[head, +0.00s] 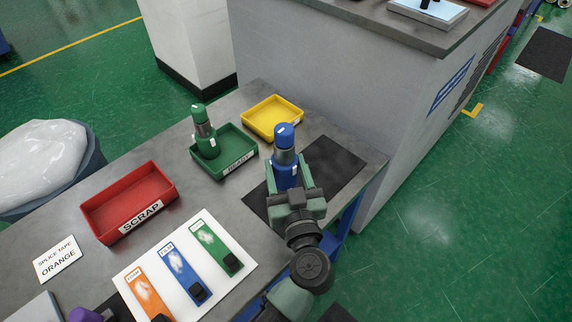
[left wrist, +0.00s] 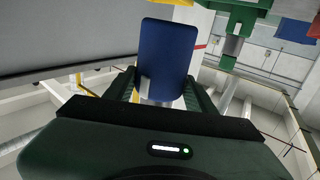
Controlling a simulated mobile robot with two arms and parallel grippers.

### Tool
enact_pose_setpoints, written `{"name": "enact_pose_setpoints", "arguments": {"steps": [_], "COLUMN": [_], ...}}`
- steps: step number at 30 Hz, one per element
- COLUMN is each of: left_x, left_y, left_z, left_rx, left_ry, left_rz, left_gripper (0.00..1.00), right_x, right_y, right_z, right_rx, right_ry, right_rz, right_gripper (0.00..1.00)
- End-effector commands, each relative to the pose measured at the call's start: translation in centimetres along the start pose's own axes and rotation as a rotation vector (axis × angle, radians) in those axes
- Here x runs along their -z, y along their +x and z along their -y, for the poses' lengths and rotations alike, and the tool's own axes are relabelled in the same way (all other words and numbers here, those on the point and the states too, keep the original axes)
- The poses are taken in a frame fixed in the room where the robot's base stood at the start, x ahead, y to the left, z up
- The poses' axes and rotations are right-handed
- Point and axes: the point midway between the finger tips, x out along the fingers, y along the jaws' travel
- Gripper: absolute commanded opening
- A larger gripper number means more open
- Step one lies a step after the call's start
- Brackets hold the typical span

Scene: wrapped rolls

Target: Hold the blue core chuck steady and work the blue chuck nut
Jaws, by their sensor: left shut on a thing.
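My left gripper (head: 288,186) is shut on the chuck's lower blue body, coming from the near side. In the left wrist view, which looks upside down, the blue body (left wrist: 168,50) shows between the dark fingers (left wrist: 158,88). The nut is not clearly seen there. The chuck's base is hidden behind the gripper in the head view. My right gripper is in neither view.
A green chuck (head: 205,135) stands in the green tray (head: 238,163). A yellow tray (head: 272,118), a red SCRAP tray (head: 128,205) and a white board with orange, blue and green strips (head: 183,268) share the table. A grey cabinet wall (head: 310,90) rises behind. Mat (head: 335,165) is bare right of the chuck.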

Motion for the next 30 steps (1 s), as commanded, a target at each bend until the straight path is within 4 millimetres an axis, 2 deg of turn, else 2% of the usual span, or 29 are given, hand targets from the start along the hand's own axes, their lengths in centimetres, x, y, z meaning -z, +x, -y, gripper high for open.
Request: {"name": "enact_pose_setpoints", "arguments": {"steps": [30], "left_x": [-2.7], "left_y": [0.0], "left_z": [0.0], "left_rx": [0.0], "left_ry": [-0.001], "left_rz": [-0.003], "left_gripper": [0.0], "right_x": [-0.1], "right_y": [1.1], "right_z": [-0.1], "right_rx": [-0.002], "right_ry": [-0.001], "right_rz": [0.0], "right_gripper": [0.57]}}
